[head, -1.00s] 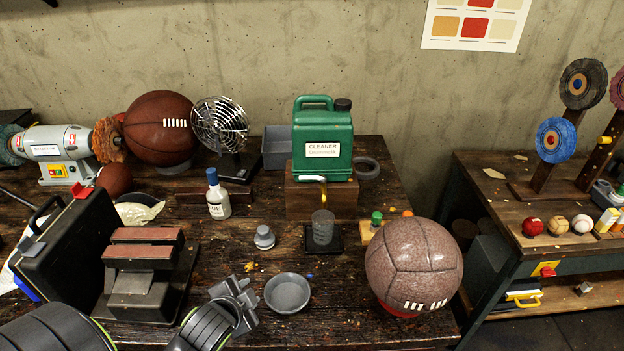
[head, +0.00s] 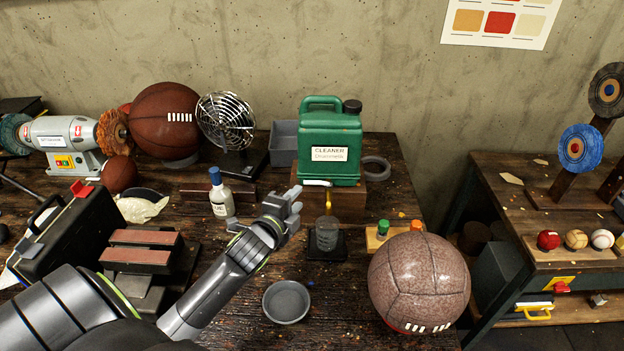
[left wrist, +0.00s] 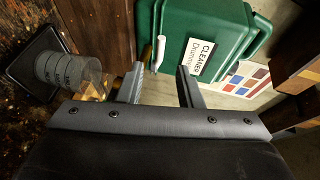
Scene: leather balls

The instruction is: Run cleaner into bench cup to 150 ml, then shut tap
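The green cleaner can (head: 330,135) stands on a wooden block (head: 349,200). Its tap has a white lever (head: 317,183) and a yellow spout (head: 328,201). The clear bench cup (head: 326,236) stands upright on a dark square base (head: 313,254) below the spout. I cannot tell how much liquid is in it. My left gripper (head: 293,207) is left of the spout and cup, open and empty. In the left wrist view the white lever (left wrist: 160,52) lies beyond the gap between the fingers (left wrist: 158,86), apart from them; the cup (left wrist: 68,72) is at left. My right gripper is out of view.
A glue bottle (head: 220,196) stands left of my gripper. A grey dish (head: 286,302) lies in front, and a large brown ball (head: 419,280) sits at the right. A small wooden rack with green and orange caps (head: 376,240) is just right of the cup.

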